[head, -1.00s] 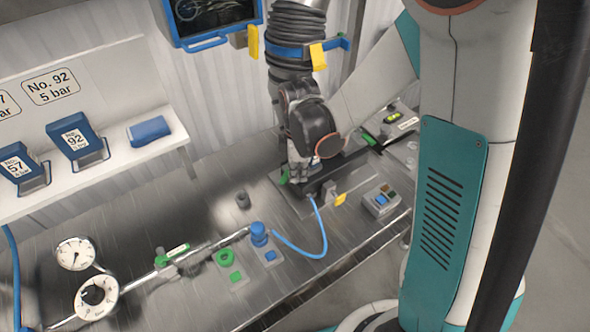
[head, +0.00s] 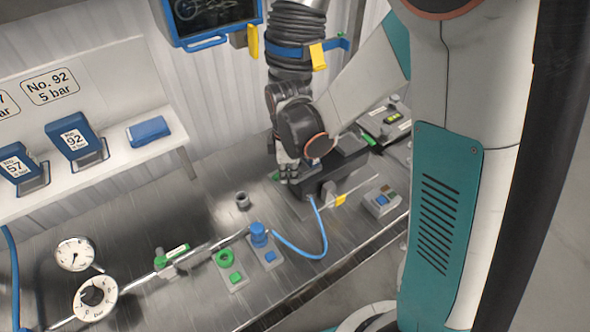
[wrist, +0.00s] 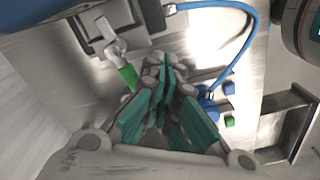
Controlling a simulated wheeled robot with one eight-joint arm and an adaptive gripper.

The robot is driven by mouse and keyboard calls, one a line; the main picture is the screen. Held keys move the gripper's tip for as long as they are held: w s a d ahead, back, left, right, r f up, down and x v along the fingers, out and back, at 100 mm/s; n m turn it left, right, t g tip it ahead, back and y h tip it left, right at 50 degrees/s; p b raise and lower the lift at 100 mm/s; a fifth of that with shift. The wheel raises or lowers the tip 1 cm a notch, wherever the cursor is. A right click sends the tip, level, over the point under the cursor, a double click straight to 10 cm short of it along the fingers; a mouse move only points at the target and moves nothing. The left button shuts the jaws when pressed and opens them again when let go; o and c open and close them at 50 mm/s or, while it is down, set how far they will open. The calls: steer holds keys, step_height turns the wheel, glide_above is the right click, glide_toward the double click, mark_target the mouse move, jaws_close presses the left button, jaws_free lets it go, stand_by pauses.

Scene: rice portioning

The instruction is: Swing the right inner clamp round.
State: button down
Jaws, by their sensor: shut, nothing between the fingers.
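A dark mould block (head: 314,206) lies on the bench in the head view, with a blue hose at its near end. My gripper (head: 288,180) is low beside its left side, fingers pointing down. In the wrist view my teal-padded fingers (wrist: 165,72) are closed together and hold nothing. A grey clamp arm with a green end (wrist: 127,76) shows just left of the fingertips there; I cannot tell whether they touch. Green clamp ends also show at the block's left and far right (head: 369,140) in the head view. I cannot tell which is the right inner clamp; my arm hides part of the block.
A yellow tag (head: 340,200) is on the block's right side, near a small button box (head: 382,201). A shelf (head: 100,172) is at the left.

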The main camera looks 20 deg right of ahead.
steer(key=shift+w+a, duration=0.1)
steer(key=shift+a, duration=0.05)
steer(key=shift+w+a+r, duration=0.1)
steer(key=shift+w+a, duration=0.1)
steer(key=shift+a, duration=0.05)
step_height(320, 180, up, 7)
steer(key=s+p, duration=0.1)
steer(key=p, duration=0.3)
steer(key=shift+d, duration=0.25)
steer(key=shift+s, duration=0.1)
steer(key=s+d+r+m+t+b, duration=0.1)
steer(key=s+d+m+t+b, duration=0.2)
steer(key=s+m+b, duration=0.3)
steer(key=s+d+r+m+t+b, duration=0.2)
steer(key=s+d+m+t+b, duration=0.2)
steer(key=s+m+b, duration=0.3)
steer(key=m, duration=0.2)
steer(key=shift+s+d+m, duration=0.15)
steer(key=shift+m, duration=0.15)
